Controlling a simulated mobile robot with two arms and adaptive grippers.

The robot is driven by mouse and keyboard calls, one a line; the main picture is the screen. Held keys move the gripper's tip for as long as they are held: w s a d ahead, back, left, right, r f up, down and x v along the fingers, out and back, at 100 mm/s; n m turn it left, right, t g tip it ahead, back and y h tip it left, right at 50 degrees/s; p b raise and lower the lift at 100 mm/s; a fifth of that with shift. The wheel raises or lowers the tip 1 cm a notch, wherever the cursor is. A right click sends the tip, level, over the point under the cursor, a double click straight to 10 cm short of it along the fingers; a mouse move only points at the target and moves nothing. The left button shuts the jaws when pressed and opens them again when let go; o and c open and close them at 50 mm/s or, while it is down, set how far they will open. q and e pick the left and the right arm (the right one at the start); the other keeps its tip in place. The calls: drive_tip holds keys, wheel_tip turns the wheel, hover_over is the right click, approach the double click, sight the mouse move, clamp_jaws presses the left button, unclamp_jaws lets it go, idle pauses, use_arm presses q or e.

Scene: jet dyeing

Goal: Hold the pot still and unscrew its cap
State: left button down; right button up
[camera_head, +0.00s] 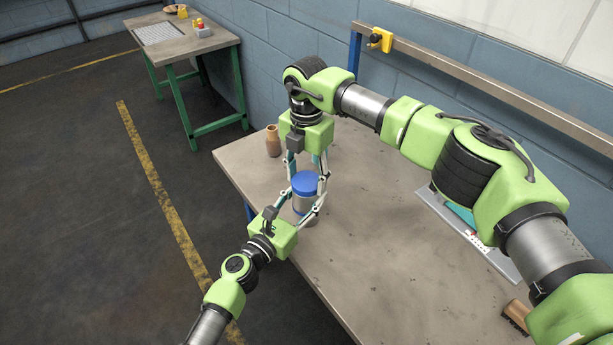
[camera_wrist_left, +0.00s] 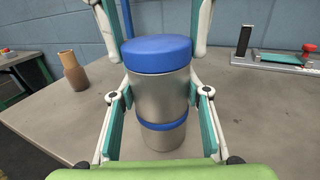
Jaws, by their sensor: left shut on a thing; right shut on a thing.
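The pot (camera_head: 304,203) is a silver cylinder with a blue band low down, standing upright on the table; it also shows in the left wrist view (camera_wrist_left: 158,98). Its blue cap (camera_head: 304,182) sits level on top; in the left wrist view the cap (camera_wrist_left: 157,54) is seen from the side. My left gripper (camera_head: 306,200) comes in low from the front and is shut on the pot's body, one finger on each side. My right gripper (camera_head: 307,178) points down from above and is shut on the cap, its fingers on either side of it.
A brown bottle (camera_head: 273,141) stands behind and left of the pot. A grey tray (camera_head: 500,265) with a teal item lies at the right, and a brown wooden item (camera_head: 517,315) near the front right. A green-legged table (camera_head: 180,45) stands apart. The tabletop between is bare.

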drive_tip(key=n, duration=0.3)
drive_tip(key=shift+n, duration=0.4)
drive_tip(key=n, duration=1.2)
drive_tip(key=shift+n, duration=0.3)
drive_tip(key=n, duration=1)
drive_tip(key=shift+n, duration=0.3)
drive_tip(key=n, duration=0.5)
drive_tip(key=shift+r, duration=0.2)
drive_tip(key=shift+r, duration=1)
